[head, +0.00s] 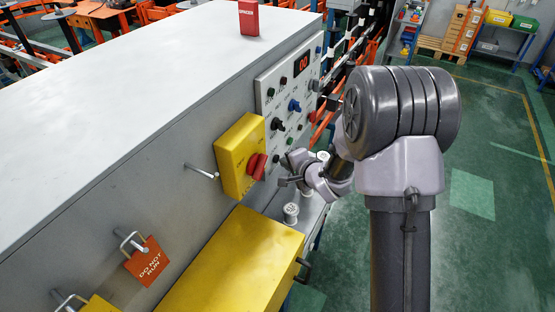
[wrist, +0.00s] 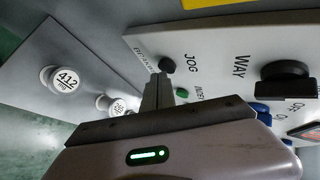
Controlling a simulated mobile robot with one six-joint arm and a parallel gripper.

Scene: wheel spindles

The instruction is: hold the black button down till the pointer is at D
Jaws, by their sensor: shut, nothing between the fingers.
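A black button (wrist: 166,65) sits on the light panel (wrist: 215,45) beside the word JOG in the wrist view. My gripper (wrist: 158,80) is shut and empty, with its fingertips right at the near edge of the button. I cannot tell whether they touch it or whether the button is pressed. In the head view my arm reaches to the lower part of the panel (head: 265,92). No pointer or letter D can be made out in either view.
A black WAY knob (wrist: 285,82), a green button (wrist: 182,93) and a blue knob (wrist: 262,113) are near my fingers. White-capped weights, one marked 412 (wrist: 66,78), stand on a grey shelf. A yellow box with a red switch (head: 256,166) juts out left of the panel.

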